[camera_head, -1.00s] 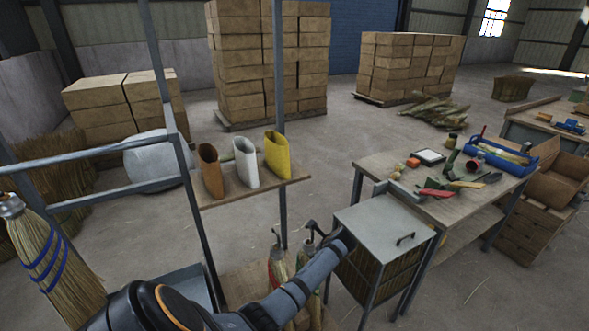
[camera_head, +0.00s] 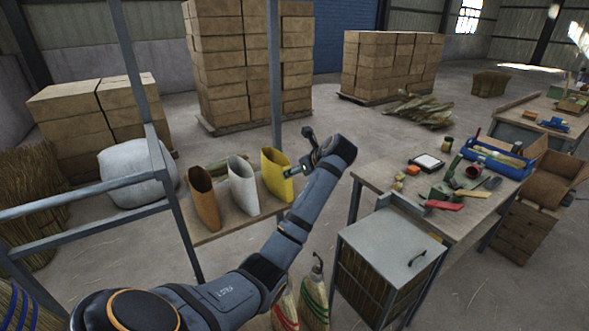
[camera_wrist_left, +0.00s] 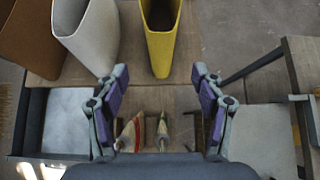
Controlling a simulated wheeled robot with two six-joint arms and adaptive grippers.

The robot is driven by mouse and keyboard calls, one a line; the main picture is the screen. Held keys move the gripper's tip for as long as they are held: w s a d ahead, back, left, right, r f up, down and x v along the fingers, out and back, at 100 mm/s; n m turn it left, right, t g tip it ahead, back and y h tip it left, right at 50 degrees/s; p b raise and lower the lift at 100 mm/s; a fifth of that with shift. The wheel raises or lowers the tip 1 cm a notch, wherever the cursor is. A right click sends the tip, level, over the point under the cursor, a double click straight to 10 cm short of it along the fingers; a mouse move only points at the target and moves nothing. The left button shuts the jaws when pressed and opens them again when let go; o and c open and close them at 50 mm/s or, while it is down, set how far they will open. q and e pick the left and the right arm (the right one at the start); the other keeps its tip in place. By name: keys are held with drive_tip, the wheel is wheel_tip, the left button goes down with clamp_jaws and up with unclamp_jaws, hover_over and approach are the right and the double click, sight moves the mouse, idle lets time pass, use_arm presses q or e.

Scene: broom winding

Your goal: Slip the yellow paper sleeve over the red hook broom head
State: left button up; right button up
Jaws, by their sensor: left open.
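The yellow paper sleeve (camera_head: 277,176) stands upright, open end up, at the right end of a small wooden shelf (camera_head: 222,229). It also shows in the left wrist view (camera_wrist_left: 160,45), ahead of my fingers. My left gripper (camera_head: 300,166) is beside the sleeve's right side in the head view. In the left wrist view my left gripper (camera_wrist_left: 159,85) is open and empty, fingers spread wider than the sleeve. A broom head with red bands (camera_head: 285,312) stands low below the shelf, partly hidden by my left arm. My right gripper is not in view.
A white sleeve (camera_head: 243,186) and a brown sleeve (camera_head: 203,199) stand left of the yellow one. A green-banded broom head (camera_head: 315,303) stands beside the red-banded one. A grey metal frame (camera_head: 150,150) rises around the shelf. A grey-topped cabinet (camera_head: 391,240) and a cluttered workbench (camera_head: 380,174) are at right.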

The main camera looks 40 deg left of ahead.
sight(287, 169)
use_arm(q)
drive_tip(key=b+x, duration=0.8)
drive_tip(key=b, duration=0.1)
drive_tip(key=shift+d+f, duration=0.25)
drive_tip(key=shift+d, duration=0.05)
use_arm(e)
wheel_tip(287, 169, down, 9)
use_arm(q)
drive_tip(key=shift+a+r+p, duration=0.25)
drive_tip(key=shift+r+p, duration=0.1)
drive_tip(key=shift+p, duration=0.2)
drive_tip(key=p+x, duration=0.1)
drive_tip(key=x, duration=0.2)
drive_tip(key=shift+w+a+f, duration=0.1)
drive_tip(key=shift+a+f, duration=0.05)
drive_tip(key=shift+w+a+f, duration=0.1)
drive_tip(key=shift+a+f, duration=0.25)
drive_tip(key=shift+d, duration=0.1)
drive_tip(key=c, duration=0.8)
drive_tip(key=shift+r+p, duration=0.15)
drive_tip(key=shift+p, duration=0.2)
drive_tip(key=shift+c, duration=0.2)
wheel_tip(287, 169, up, 3)
drive_tip(key=p, duration=0.5)
drive_tip(key=shift+p, duration=0.35)
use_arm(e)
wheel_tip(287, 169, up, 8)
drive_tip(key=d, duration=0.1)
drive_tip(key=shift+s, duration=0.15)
